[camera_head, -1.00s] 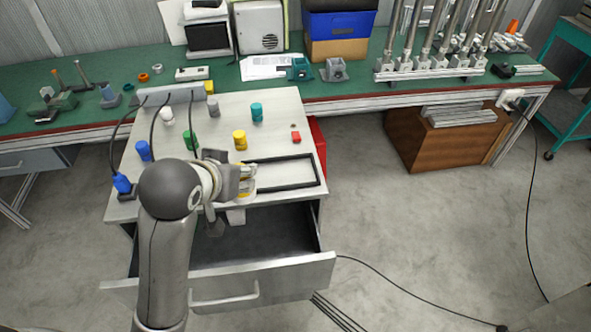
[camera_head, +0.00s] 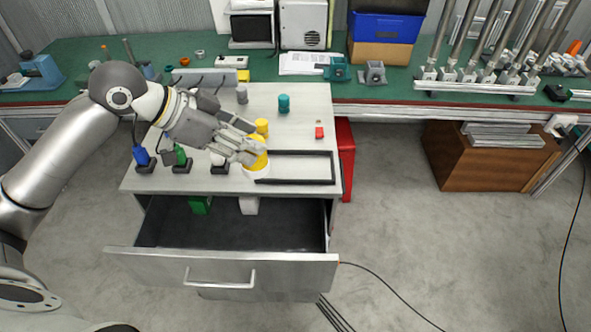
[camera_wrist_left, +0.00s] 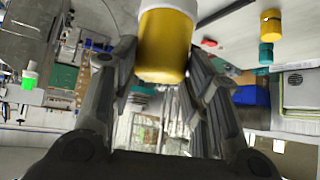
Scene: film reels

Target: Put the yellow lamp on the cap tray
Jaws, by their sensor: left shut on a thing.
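The yellow lamp (camera_head: 259,161), a yellow cylinder with a white end, is between the fingers of my left gripper (camera_head: 250,150), which is shut on it. In the left wrist view the lamp (camera_wrist_left: 166,45) sits between the two dark fingers (camera_wrist_left: 165,85), its white end at the top edge. In the head view the lamp overlaps the left end of the cap tray (camera_head: 334,170), a dark rectangular frame on the cabinet top. I cannot tell whether the lamp touches the tray. The tray's visible inside is empty. My right gripper is not in view.
A yellow cylinder (camera_head: 262,127) stands just behind the lamp, with a teal one (camera_head: 284,103) farther back. Blue (camera_head: 141,155) and green (camera_head: 180,155) lamps stand left. A small red block (camera_head: 319,132) lies behind the tray. The drawer (camera_head: 220,269) below is open.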

